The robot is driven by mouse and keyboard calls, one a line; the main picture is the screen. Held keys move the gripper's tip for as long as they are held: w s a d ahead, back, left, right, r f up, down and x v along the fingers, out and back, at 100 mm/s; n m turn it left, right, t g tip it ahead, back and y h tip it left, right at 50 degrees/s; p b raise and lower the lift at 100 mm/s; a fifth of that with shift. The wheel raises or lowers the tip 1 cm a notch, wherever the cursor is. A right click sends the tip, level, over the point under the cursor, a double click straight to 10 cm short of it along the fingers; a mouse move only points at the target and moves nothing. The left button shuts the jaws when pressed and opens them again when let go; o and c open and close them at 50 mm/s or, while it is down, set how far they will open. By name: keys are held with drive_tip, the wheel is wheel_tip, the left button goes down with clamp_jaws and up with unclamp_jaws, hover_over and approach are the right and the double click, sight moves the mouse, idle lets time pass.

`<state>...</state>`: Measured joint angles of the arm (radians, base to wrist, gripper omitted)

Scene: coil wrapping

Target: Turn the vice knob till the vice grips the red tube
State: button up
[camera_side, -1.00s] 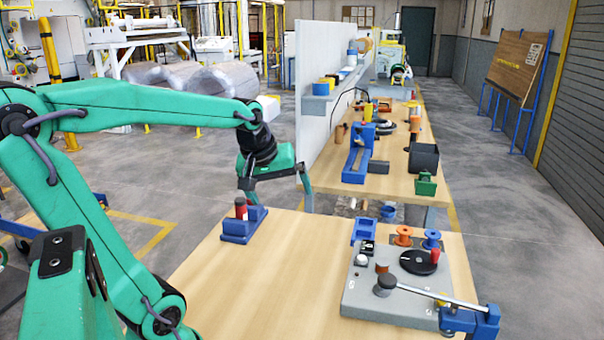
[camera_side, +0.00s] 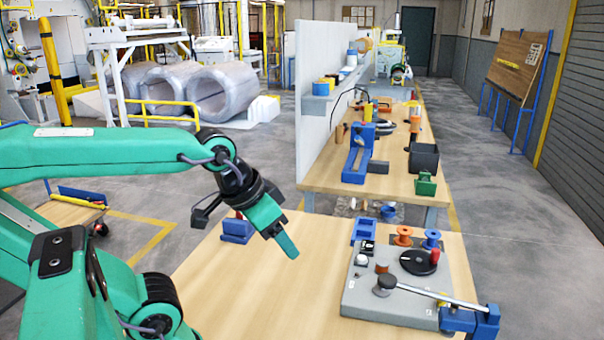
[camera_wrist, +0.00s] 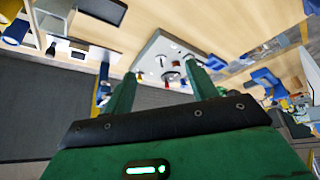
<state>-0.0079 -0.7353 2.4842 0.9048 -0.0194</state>
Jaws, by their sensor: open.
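A small blue fixture that looks like the vice (camera_side: 236,231) stands at the table's far left in the side view. A bit of red, perhaps the red tube (camera_side: 239,214), shows above it; my gripper hides most of it. I cannot make out the knob or whether the jaws touch the tube. My gripper (camera_side: 246,236) is open and empty, tilted down, in front of the fixture in this view. In the wrist view its two green fingers (camera_wrist: 160,75) stand wide apart, with nothing between their tips.
A grey board (camera_side: 360,295) on the table's right carries a black disc (camera_side: 419,262) with a red peg and a long metal bar ending at a blue block (camera_side: 471,321). Orange (camera_side: 403,236) and blue (camera_side: 432,239) spools stand behind. The table's middle is clear.

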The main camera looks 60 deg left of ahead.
drive_tip(key=shift+w+a+r+n, duration=0.2)
drive_tip(key=shift+w+r+n, duration=0.1)
drive_tip(key=shift+w, duration=0.1)
drive_tip(key=shift+c, duration=0.6)
drive_tip(key=w+a+r+n+g+y, duration=0.1)
drive_tip(key=w+a+r+n+g, duration=0.1)
drive_tip(key=w+a+n, duration=0.8)
drive_tip(key=w+a+r+n+g, duration=0.1)
drive_tip(key=w+a+r+n, duration=0.1)
drive_tip(key=w+a+n, duration=0.8)
drive_tip(key=s+a+f+n+g, duration=0.1)
drive_tip(key=a+f+n, duration=0.3)
drive_tip(key=a, duration=0.5)
drive_tip(key=a+f+n+g, duration=0.1)
drive_tip(key=a+f+n, duration=0.2)
drive_tip(key=a, duration=0.6)
drive_tip(key=s+a+f+n, duration=0.1)
drive_tip(key=a+f+n, duration=0.1)
drive_tip(key=a+f, duration=0.1)
drive_tip(key=s+a+f+n, duration=0.2)
drive_tip(key=a+f+n, duration=0.1)
drive_tip(key=a, duration=0.2)
drive_tip(key=s+a+f+n+h, duration=0.1)
drive_tip(key=s+a+f+n, duration=0.1)
drive_tip(key=a, duration=0.3)
drive_tip(key=shift+s+f+n+g, duration=0.1)
drive_tip(key=shift+f+n+g, duration=0.2)
drive_tip(key=shift+f+n, duration=0.35)
drive_tip(key=shift+f, duration=0.3)
